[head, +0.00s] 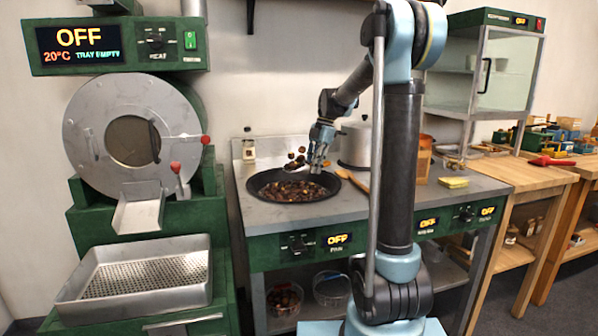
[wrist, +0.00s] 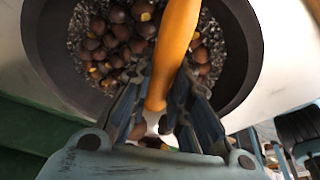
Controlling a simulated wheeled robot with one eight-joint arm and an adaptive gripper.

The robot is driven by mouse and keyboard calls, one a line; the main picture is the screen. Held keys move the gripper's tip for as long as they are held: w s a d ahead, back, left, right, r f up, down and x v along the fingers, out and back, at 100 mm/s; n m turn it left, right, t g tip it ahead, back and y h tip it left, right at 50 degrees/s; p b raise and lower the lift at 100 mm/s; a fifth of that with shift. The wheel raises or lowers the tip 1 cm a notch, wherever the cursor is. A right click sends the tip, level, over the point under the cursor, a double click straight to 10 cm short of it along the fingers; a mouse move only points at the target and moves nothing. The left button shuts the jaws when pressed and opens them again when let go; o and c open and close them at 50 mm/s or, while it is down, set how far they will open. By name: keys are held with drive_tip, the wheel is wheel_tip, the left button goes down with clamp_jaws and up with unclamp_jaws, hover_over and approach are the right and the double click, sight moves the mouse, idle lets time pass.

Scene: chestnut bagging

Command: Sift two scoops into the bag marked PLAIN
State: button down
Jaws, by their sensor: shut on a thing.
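More chestnuts (head: 292,192) lie in the pan. I can read no bag marked PLAIN in either view.
A yellow sponge (head: 453,182) lies on the counter (head: 475,176). A roaster (head: 130,130) and perforated tray (head: 140,275) are at left. A glass cabinet (head: 495,70) stands at right.

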drive_tip(key=shift+s+d, duration=0.2)
drive_tip(key=shift+s, duration=0.1)
drive_tip(key=w+a, duration=0.1)
drive_tip(key=w, duration=0.1)
drive_tip(key=w+a, duration=0.2)
idle(0.3)
drive_tip(key=shift+s+d, duration=0.75)
drive_tip(key=shift+s, duration=0.25)
drive_tip(key=shift+s+d, duration=0.75)
drive_tip(key=shift+s, duration=0.25)
drive_tip(key=shift+w+a, duration=0.75)
drive_tip(key=shift+w, duration=0.3)
drive_tip(key=shift+w+a, duration=0.7)
drive_tip(key=shift+w, duration=0.3)
